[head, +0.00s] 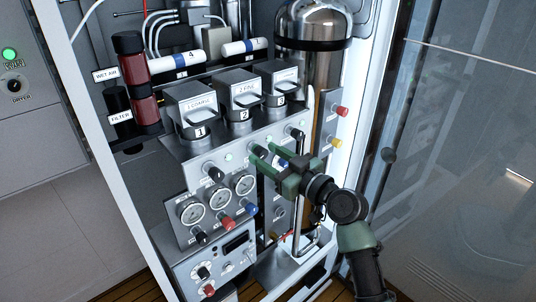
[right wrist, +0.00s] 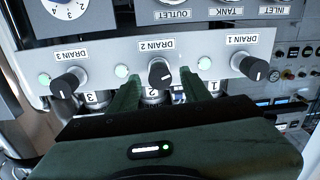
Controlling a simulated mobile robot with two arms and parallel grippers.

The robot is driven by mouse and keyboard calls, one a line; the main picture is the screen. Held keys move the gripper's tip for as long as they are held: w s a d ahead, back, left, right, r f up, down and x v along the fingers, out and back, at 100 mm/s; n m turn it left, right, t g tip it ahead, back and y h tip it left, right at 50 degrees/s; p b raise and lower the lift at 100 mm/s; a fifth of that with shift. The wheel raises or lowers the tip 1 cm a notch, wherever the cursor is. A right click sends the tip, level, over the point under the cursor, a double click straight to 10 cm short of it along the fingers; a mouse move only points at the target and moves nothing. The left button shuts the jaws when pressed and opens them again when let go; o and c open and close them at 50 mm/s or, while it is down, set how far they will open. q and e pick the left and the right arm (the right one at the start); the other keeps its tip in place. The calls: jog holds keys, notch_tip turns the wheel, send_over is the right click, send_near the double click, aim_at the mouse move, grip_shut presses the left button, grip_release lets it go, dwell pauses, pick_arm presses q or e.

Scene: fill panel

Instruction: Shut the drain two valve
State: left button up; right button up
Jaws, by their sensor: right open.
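The drain two valve is a black knob with a white pointer line, under the label "DRAIN 2", in the middle of the right wrist view (right wrist: 160,73). That view shows the panel upside down. A lit green lamp (right wrist: 121,71) is beside the knob. My right gripper (right wrist: 158,82) is open, with one green finger on each side of the knob; I cannot tell whether either finger touches it. In the head view my right gripper (head: 268,161) is at the valve row, partly covering the panel. My left gripper is not in view.
The drain one knob (right wrist: 254,68) and drain three knob (right wrist: 66,82) flank the middle one closely. Several gauges (head: 218,198) sit below the row, canisters (head: 240,96) above. A metal tank (head: 313,50) and the white cabinet frame (head: 362,110) stand to the right.

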grip_shut()
